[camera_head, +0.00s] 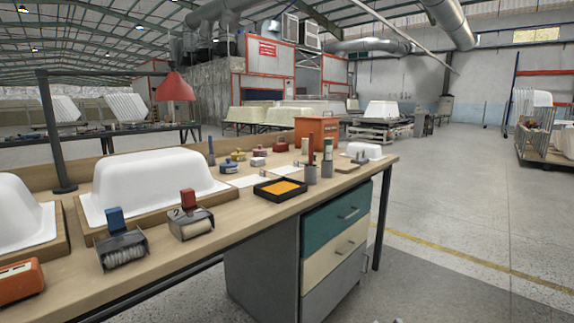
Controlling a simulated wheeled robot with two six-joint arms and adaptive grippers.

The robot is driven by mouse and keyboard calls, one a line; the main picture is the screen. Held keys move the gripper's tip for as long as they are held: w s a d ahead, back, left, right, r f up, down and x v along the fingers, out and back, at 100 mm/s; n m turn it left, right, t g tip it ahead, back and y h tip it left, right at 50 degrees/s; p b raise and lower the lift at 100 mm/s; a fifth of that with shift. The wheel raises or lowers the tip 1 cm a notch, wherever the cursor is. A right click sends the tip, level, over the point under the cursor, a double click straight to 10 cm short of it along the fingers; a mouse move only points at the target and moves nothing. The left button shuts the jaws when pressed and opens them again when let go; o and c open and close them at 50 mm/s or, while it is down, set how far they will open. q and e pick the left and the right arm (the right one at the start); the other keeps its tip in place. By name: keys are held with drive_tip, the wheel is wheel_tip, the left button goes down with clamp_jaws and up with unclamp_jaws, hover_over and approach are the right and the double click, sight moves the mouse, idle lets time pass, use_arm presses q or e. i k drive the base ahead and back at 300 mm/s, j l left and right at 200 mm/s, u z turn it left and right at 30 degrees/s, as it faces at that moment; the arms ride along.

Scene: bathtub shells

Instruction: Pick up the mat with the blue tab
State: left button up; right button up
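A grey holder with a blue tab (115,220) on top stands at the front edge of the wooden workbench, left of centre. A pale roll, which looks like the rolled mat (124,256), shows in its lower front. A similar holder with a red tab (188,199) stands just to its right and a little farther back, marked with what looks like a 2. The two are apart. Neither of my grippers can be made out in the head view. A tiny grey piece shows at the bottom edge, too little to identify.
Large white tub shells (155,182) on wooden boards stand behind the holders. An orange device (20,281) sits at the near left. A black tray with orange content (280,189), small blocks and upright cylinders fill the bench's right part. Drawers (336,226) stand below; open floor lies right.

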sight(282, 171)
drive_tip(key=k+j+u, duration=0.15)
drive_tip(key=k+u, duration=0.25)
drive_tip(key=k, duration=0.25)
drive_tip(key=i+l+u, duration=0.15)
drive_tip(key=u, duration=0.25)
drive_tip(key=i+l+u, duration=0.1)
drive_tip(key=l+u, duration=0.35)
drive_tip(key=i+l, duration=0.1)
drive_tip(key=l, duration=0.35)
drive_tip(key=i+l, duration=0.15)
drive_tip(key=l, duration=0.3)
drive_tip(key=i+l, duration=0.1)
drive_tip(key=l, duration=0.3)
drive_tip(key=i+l, duration=0.1)
drive_tip(key=l, duration=0.35)
drive_tip(key=i+l, duration=0.15)
drive_tip(key=l, duration=0.3)
drive_tip(key=i+l, duration=0.1)
drive_tip(key=l, duration=0.35)
